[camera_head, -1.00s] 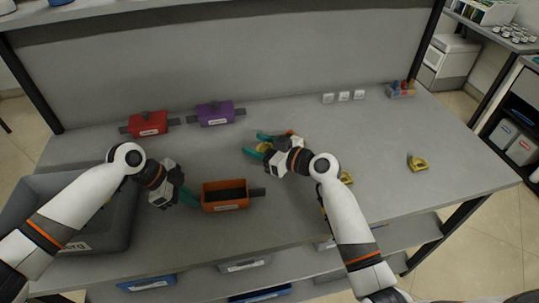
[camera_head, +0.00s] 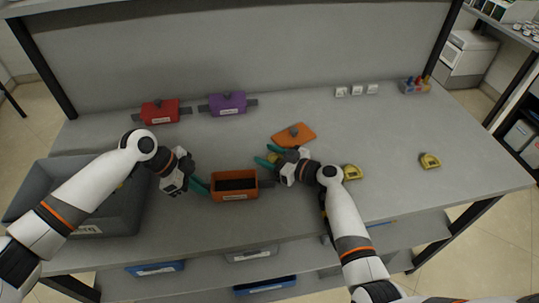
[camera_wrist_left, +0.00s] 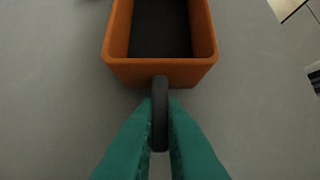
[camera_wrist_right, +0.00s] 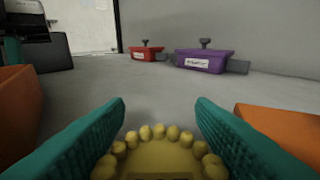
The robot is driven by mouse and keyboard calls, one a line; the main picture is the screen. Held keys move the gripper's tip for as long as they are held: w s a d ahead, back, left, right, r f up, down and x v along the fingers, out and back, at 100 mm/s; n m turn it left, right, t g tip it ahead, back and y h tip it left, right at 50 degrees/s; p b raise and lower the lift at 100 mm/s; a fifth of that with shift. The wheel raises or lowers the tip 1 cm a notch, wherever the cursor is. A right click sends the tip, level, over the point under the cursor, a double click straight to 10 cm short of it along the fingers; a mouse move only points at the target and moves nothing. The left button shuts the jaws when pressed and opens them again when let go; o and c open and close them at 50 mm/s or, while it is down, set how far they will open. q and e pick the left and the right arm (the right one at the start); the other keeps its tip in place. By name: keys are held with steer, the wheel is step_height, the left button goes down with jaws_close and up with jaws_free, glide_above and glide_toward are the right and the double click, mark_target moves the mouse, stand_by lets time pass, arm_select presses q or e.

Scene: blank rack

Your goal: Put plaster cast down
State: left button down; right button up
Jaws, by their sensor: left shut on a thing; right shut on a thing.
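The yellow plaster cast (camera_wrist_right: 158,158), with a row of teeth, sits between the teal fingers of my right gripper (camera_head: 268,156); the right wrist view shows the fingers on both sides of it. This gripper is low over the table, behind and right of the open orange box (camera_head: 234,195), apart from it. My left gripper (camera_head: 199,188) is shut on the dark handle (camera_wrist_left: 159,112) at the box's left end. The box stands upright on the table with a dark inside, and no cast shows in it. Its orange lid (camera_head: 301,139) lies on the table behind my right gripper.
Further yellow casts lie to the right (camera_head: 351,172) and far right (camera_head: 429,160). Red (camera_head: 160,116) and purple (camera_head: 228,108) closed boxes stand at the back left. A grey bin (camera_head: 110,222) stands at the left. The table's back right middle is clear.

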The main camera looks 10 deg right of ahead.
steer(key=o, duration=0.7)
steer(key=shift+f, duration=0.1)
steer(key=shift+c, duration=0.2)
steer(key=shift+o, duration=0.2)
